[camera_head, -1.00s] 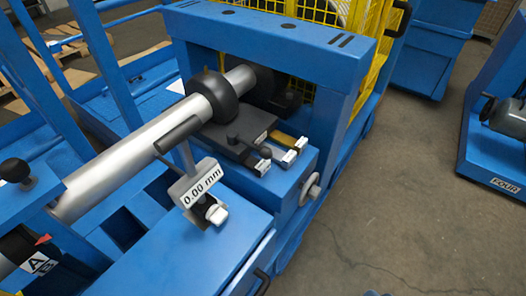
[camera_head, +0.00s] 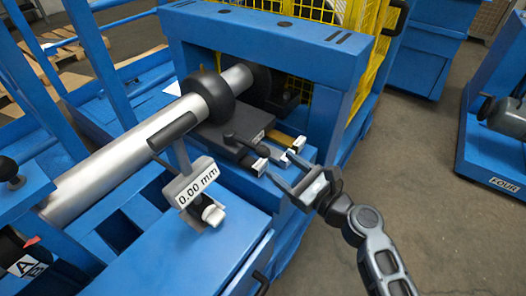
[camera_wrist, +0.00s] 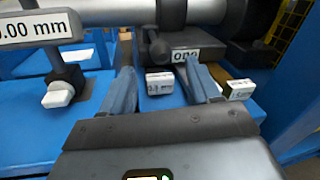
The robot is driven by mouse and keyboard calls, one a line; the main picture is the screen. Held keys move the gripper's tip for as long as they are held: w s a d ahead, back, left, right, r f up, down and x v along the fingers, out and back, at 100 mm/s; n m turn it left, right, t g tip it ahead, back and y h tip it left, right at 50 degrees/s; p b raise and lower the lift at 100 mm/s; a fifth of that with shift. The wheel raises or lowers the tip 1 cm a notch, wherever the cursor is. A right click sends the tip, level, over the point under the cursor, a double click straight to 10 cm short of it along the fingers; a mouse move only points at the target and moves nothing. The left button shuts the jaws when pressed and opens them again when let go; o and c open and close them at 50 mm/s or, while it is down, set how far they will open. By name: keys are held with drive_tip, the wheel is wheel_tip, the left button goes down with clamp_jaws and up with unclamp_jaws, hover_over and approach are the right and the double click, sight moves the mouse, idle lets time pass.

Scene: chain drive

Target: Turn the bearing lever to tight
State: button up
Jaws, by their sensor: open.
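The black bearing block (camera_head: 235,126) sits under the shaft's dark collar, on the blue frame. A short dark lever with a round knob (camera_head: 259,138) stands on its near side. It also shows in the wrist view (camera_wrist: 158,46), beside a white label whose text I cannot read surely. I take it for the bearing lever. My gripper (camera_head: 291,173) is open and empty, in front of and below the block, its fingers pointing toward it. In the wrist view the fingers (camera_wrist: 160,68) spread below the knob, not touching it.
A 0.00 mm gauge (camera_head: 195,188) stands left of my gripper. The silver shaft (camera_head: 130,165) runs across behind it. A blue upright (camera_head: 350,110) and yellow mesh stand behind.

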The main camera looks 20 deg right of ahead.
sight(268, 155)
drive_tip(key=shift+x, duration=3.9)
drive_tip(key=shift+c, duration=0.4)
clamp_jaws()
